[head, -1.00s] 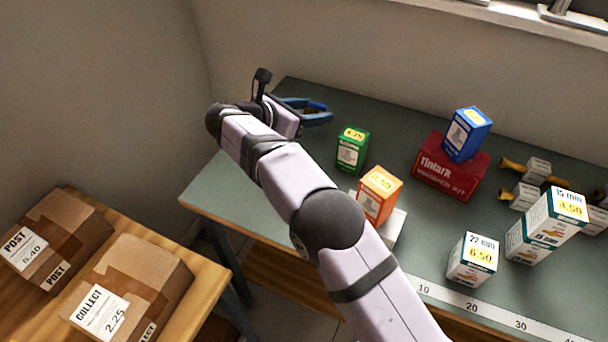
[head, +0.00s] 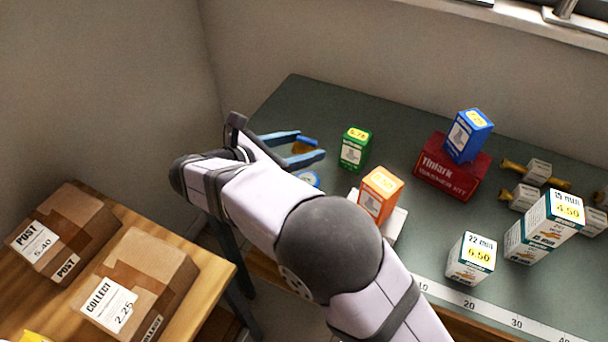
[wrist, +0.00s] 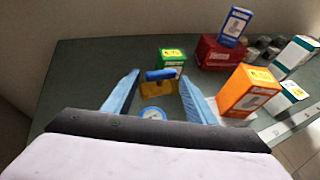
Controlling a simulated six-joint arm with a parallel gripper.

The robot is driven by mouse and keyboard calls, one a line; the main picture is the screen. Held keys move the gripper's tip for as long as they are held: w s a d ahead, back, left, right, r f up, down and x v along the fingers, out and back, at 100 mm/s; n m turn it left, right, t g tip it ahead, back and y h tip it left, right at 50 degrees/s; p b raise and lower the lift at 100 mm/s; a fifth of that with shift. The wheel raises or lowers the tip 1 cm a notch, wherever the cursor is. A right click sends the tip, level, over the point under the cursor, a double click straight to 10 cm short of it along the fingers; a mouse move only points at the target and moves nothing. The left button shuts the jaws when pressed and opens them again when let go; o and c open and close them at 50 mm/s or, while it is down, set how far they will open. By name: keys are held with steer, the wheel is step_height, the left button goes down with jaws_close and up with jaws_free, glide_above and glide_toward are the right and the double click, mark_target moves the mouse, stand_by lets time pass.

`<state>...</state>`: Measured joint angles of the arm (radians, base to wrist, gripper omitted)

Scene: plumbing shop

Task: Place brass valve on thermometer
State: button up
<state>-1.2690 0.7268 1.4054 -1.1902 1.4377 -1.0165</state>
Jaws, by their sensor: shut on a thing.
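My gripper (head: 318,147), with blue fingers, is shut on the brass valve (head: 303,147), holding it near the fingertips. In the wrist view the valve (wrist: 157,87) shows a yellow brass body and a blue handle between the fingers. The thermometer (head: 309,180) is a round dial with a blue rim, partly hidden by my arm in the head view. In the wrist view the thermometer (wrist: 153,113) shows between the fingers, nearer my wrist than the valve and partly covered. The valve looks apart from the thermometer; its height above the bench is hard to tell.
A green box (head: 354,150) stands right of my gripper. An orange box (head: 379,194) stands nearer the front. A red kit (head: 437,175) bears a blue box (head: 467,136). White boxes and brass fittings fill the right. The bench's (head: 300,100) back left is clear.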

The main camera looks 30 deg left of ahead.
steer(key=shift+f+p, duration=0.7)
steer(key=shift+f, duration=3.7)
steer(key=shift+f, duration=0.15)
steer(key=o, duration=1.2)
steer(key=shift+c, duration=0.2)
steer(key=b+v, duration=0.3)
steer(key=v, duration=0.9)
steer(key=shift+a, duration=0.1)
